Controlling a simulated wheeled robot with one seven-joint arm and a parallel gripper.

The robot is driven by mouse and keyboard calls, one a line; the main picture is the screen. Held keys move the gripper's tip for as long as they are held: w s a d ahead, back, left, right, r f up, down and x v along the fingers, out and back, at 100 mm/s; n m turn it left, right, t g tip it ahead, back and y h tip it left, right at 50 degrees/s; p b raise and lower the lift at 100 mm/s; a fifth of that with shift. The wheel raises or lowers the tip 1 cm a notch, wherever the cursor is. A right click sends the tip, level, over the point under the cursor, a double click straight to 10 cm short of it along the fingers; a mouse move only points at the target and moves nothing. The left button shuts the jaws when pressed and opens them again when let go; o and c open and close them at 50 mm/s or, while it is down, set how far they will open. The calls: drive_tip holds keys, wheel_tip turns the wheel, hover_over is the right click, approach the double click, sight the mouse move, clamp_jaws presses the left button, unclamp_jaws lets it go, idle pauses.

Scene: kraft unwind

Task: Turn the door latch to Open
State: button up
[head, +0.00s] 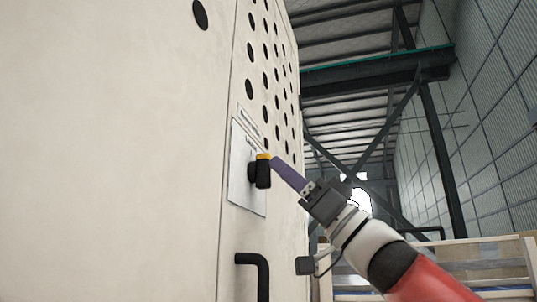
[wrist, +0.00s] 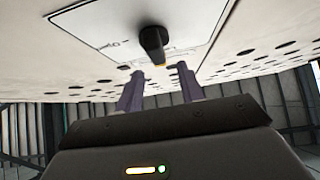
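The door latch (head: 262,172) is a black knob with a yellow-orange top edge, mounted on a white label plate (head: 240,185) on the cream cabinet door. In the wrist view the latch (wrist: 154,44) stands out from its plate (wrist: 100,22), which has black lettering too small to read. My gripper (head: 274,160) reaches in from the right, with its purple-grey fingers close to the latch. In the wrist view my gripper (wrist: 160,72) has its two fingers apart, with the latch tip between and just beyond them. I cannot tell whether either finger touches it.
A black door handle (head: 257,270) sticks out below the latch plate. The cream door (head: 110,150) fills the left side, with rows of round holes above and right of the latch. Wooden crate-like boards (head: 480,250) stand at lower right behind my arm.

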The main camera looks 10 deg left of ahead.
drive_tip(key=p+x, duration=0.2)
drive_tip(key=x, duration=0.2)
drive_tip(key=shift+a+r, duration=0.1)
drive_tip(key=shift+a, duration=0.05)
drive_tip(key=shift+t, duration=0.3)
clamp_jaws()
